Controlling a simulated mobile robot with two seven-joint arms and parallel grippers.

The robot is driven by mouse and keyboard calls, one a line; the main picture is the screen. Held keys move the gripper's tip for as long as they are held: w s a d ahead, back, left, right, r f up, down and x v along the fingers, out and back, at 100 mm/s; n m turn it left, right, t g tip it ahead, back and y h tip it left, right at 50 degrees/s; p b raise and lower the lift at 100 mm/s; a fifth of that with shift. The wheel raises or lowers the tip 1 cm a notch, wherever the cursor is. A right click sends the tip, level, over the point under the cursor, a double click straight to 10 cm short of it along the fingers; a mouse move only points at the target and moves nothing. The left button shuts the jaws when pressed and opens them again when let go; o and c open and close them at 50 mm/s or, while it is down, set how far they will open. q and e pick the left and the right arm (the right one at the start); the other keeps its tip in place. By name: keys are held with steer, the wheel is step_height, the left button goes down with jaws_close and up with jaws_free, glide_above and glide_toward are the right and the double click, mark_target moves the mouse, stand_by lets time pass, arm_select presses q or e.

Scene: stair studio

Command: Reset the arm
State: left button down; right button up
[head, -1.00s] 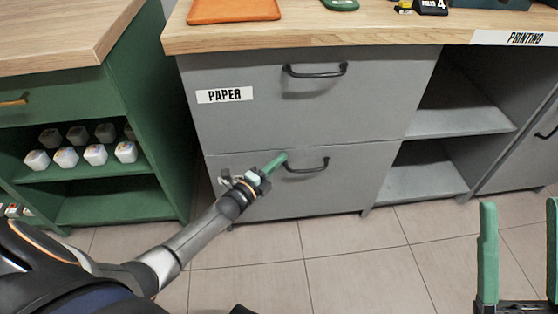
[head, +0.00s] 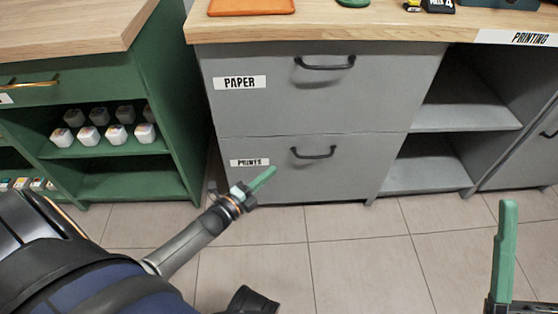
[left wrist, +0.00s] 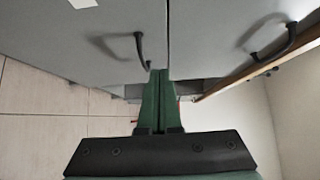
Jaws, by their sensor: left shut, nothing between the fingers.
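My left gripper (head: 268,176) is shut and empty, its green fingers together. It stands in front of the lower grey drawer (head: 350,160), below and left of that drawer's black handle (head: 313,153) and apart from it in the head view. In the left wrist view the shut fingers (left wrist: 158,75) point at grey drawer fronts, with a dark handle (left wrist: 140,50) close by. My right gripper shows one upright green finger (head: 505,250) at the lower right. Its other finger is out of frame, with a clear gap beside the visible one.
The upper drawer (head: 390,95) with a PAPER label and the lower one with a PRINTS label look closed. A wooden worktop (head: 310,30) overhangs them. A green cabinet (head: 175,110) with several white pots stands left. Open shelves (head: 465,118) are right. Tiled floor (head: 350,240) is clear in front.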

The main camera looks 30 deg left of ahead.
arm_select(q)
steer(key=shift+s, duration=0.55)
